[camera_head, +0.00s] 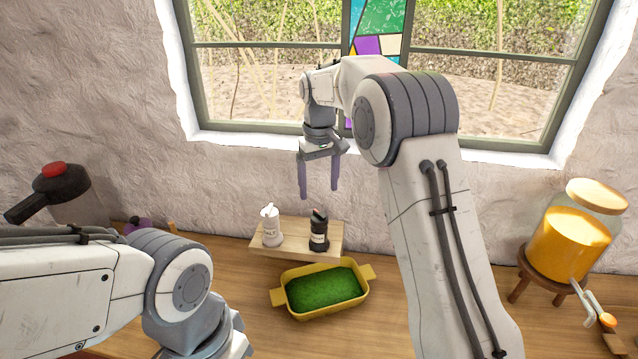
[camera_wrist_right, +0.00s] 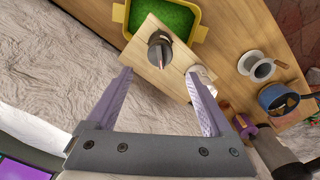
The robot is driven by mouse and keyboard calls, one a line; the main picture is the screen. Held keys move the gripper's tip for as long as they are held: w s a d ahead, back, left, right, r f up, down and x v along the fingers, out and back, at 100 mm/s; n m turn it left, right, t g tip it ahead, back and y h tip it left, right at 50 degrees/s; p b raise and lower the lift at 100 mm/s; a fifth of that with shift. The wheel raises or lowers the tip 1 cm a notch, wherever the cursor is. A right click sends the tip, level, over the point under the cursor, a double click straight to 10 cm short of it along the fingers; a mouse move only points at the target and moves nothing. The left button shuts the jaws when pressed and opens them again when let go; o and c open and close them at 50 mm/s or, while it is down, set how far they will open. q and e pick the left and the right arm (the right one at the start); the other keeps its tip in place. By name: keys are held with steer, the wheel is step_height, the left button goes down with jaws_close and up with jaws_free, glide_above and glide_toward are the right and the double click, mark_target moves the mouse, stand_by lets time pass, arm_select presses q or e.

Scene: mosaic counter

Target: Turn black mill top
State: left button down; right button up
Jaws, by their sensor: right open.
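The black mill (camera_head: 319,230) stands upright on a small wooden board (camera_head: 290,252), with its label facing forward. A white salt mill (camera_head: 270,227) stands to its left on the same board. My right gripper (camera_head: 319,192) is open and empty, pointing down above and behind the black mill, touching nothing. In the right wrist view, the black mill (camera_wrist_right: 160,50) shows just beyond and between the open fingertips (camera_wrist_right: 158,74). The white mill (camera_wrist_right: 204,73) is partly hidden behind one finger there. My left arm is at the lower left; its gripper is out of frame.
A yellow dish (camera_head: 280,298) with green contents sits in front of the board. A drink dispenser (camera_head: 570,245) stands on a wooden stool at the right. The rough wall and window are close behind. The wrist view shows a white cup (camera_wrist_right: 257,66) and a blue pot (camera_wrist_right: 277,98).

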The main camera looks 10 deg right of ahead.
steer(key=shift+r, duration=1.05)
